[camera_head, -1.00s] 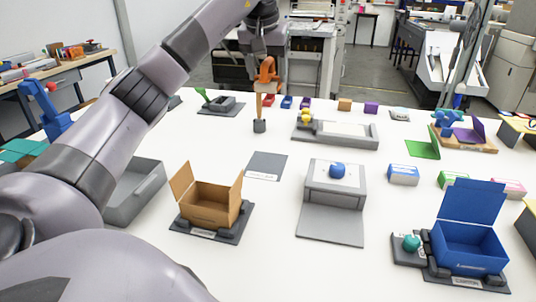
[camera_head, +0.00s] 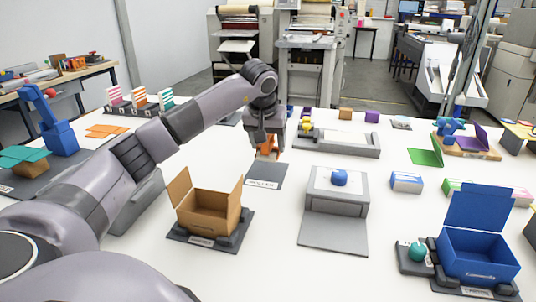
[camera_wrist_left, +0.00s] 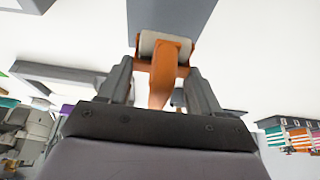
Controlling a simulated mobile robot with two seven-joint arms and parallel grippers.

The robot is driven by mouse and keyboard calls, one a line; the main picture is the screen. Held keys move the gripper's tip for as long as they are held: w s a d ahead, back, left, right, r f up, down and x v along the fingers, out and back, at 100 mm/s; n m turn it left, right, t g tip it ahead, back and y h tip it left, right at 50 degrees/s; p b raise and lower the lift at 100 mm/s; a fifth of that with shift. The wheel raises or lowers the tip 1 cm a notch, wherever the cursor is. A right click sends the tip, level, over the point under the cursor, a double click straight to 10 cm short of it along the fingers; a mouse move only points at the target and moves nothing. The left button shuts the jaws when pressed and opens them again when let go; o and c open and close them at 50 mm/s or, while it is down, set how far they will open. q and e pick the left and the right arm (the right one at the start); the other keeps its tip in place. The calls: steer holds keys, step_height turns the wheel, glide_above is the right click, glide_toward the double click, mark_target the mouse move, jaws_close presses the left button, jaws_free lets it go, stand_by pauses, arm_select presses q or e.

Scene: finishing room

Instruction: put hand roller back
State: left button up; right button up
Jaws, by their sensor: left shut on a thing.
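The hand roller (camera_head: 268,154) has an orange frame and handle. In the left wrist view the hand roller (camera_wrist_left: 165,68) shows its pale roller beyond the fingers. My left gripper (camera_head: 264,142) is shut on it and points down. The grey mat (camera_head: 266,176), with a label along its front edge, lies on the white table just in front of the roller. The mat (camera_wrist_left: 172,14) also shows past the roller in the left wrist view. I cannot tell whether the roller touches the table or mat. My right gripper is not in view.
An open cardboard box (camera_head: 208,212) on a dark base stands front left of the mat. A grey stand with a blue ball (camera_head: 340,178) is to the right.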

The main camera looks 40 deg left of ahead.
mark_target(268, 156)
arm_select(q)
steer(key=shift+f, duration=1.65)
steer(key=shift+f, duration=0.25)
steer(key=shift+s+f, duration=0.1)
steer(key=shift+f, duration=0.2)
steer(key=shift+s+d+f, duration=0.1)
steer(key=shift+f, duration=0.1)
steer(key=shift+c, duration=0.8)
steer(key=o, duration=1.1)
steer(key=shift+f, duration=0.1)
steer(key=shift+r, duration=0.25)
